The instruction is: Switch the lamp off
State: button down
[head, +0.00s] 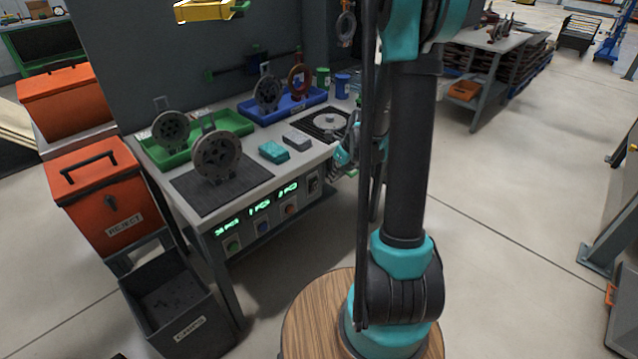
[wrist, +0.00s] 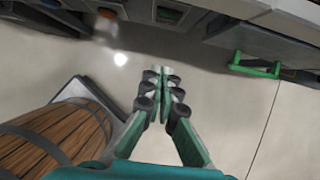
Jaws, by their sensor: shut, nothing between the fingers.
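I cannot pick out a lamp in either view. The workbench front panel (head: 272,212) carries lit green displays and coloured buttons, with a small dark switch-like fitting (head: 313,184) at its right end. Whether that fitting belongs to a lamp I cannot tell. My gripper (head: 345,157) is beside the right end of the bench, partly hidden by my own arm. In the wrist view my gripper (wrist: 162,76) has its fingers together and empty, over the floor, with the panel edge at the top of the picture.
The bench top holds a green tray (head: 236,124), a blue tray (head: 258,116), reels and teal blocks (head: 273,152). An orange reject bin (head: 95,200) and a dark bin (head: 170,300) stand left. In the wrist view a green handle (wrist: 250,68) sticks out.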

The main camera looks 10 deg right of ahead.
aim_at(317, 180)
jog(key=shift+f, duration=0.1)
jog(key=shift+w+a+f, duration=0.8)
jog(key=shift+w+f, duration=0.25)
jog(key=shift+f, duration=0.35)
jog(key=shift+w+a+f, duration=0.75)
jog(key=shift+w+f, duration=0.35)
jog(key=shift+f, duration=0.3)
jog(key=shift+w+a+f, duration=0.8)
jog(key=shift+w+f, duration=0.25)
jog(key=shift+f, duration=0.35)
jog(key=shift+w+a+r+g+h, duration=0.15)
jog(key=shift+w+a+g+h, duration=0.15)
jog(key=shift+w+a+g, duration=0.15)
jog(key=shift+s+d, duration=0.1)
jog(key=shift+d, duration=0.1)
jog(key=shift+r, duration=0.2)
jog(key=shift+r, duration=0.6)
